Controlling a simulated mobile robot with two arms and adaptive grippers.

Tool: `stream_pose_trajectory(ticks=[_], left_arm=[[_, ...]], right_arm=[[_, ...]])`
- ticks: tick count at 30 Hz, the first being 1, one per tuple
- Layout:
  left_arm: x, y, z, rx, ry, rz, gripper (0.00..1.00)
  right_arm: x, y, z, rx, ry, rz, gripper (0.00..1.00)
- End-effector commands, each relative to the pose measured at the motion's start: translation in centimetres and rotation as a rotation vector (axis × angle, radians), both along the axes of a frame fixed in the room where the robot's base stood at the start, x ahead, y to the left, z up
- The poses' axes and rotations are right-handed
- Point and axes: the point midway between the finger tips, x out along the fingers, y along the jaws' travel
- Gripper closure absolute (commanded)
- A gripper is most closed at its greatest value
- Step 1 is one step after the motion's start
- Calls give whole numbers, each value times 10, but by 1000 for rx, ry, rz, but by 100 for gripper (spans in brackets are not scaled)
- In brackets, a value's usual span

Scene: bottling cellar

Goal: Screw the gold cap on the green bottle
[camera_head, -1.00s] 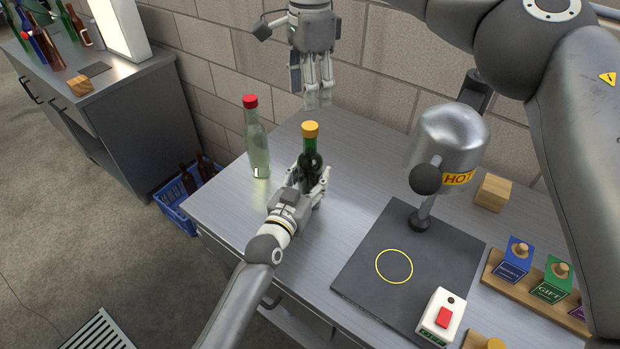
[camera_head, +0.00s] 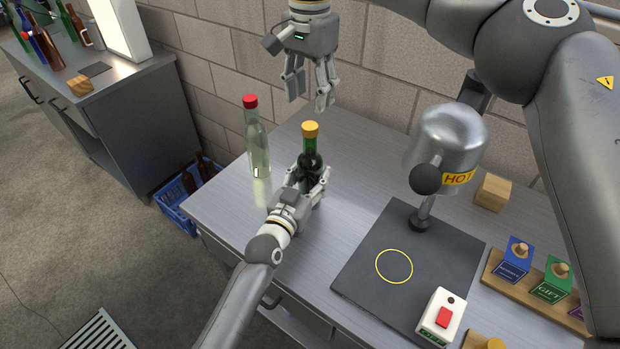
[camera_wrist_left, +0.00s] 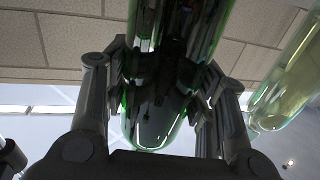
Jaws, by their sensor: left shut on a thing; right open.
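The green bottle (camera_head: 309,164) stands upright on the metal table, with the gold cap (camera_head: 310,129) on top of its neck. I cannot tell how tightly the cap sits. My left gripper (camera_head: 308,190) is shut around the bottle's body, and its fingers hide part of it. In the left wrist view the green glass (camera_wrist_left: 160,110) sits between the two fingers. My right gripper (camera_head: 308,92) is open and empty above the cap, pointing down, with its fingers spread apart.
A clear bottle with a red cap (camera_head: 257,140) stands just left of the green bottle. To the right are a dark plate (camera_head: 360,283), a silver dome marked HOT (camera_head: 449,140), a red-button switch box (camera_head: 442,317) and a wooden block (camera_head: 493,192). A blue crate (camera_head: 176,213) is on the floor.

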Motion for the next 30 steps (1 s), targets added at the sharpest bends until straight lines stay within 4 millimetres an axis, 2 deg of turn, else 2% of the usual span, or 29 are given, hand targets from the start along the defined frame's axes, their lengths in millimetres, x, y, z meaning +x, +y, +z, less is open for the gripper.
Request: stream_pose_trajectory(ticks=[9, 15, 26, 30], left_arm=[[0, 0, 0, 1, 1, 0, 100], [0, 0, 0, 1, 1, 0, 100], [0, 0, 0, 1, 1, 0, 100], [0, 0, 0, 1, 1, 0, 100]], right_arm=[[-1, -1, -49, 0, 3, 0, 52], [0, 0, -68, 0, 1, -1, 52], [0, 0, -72, 0, 0, -1, 52], [0, 0, -72, 0, 0, -1, 70]])
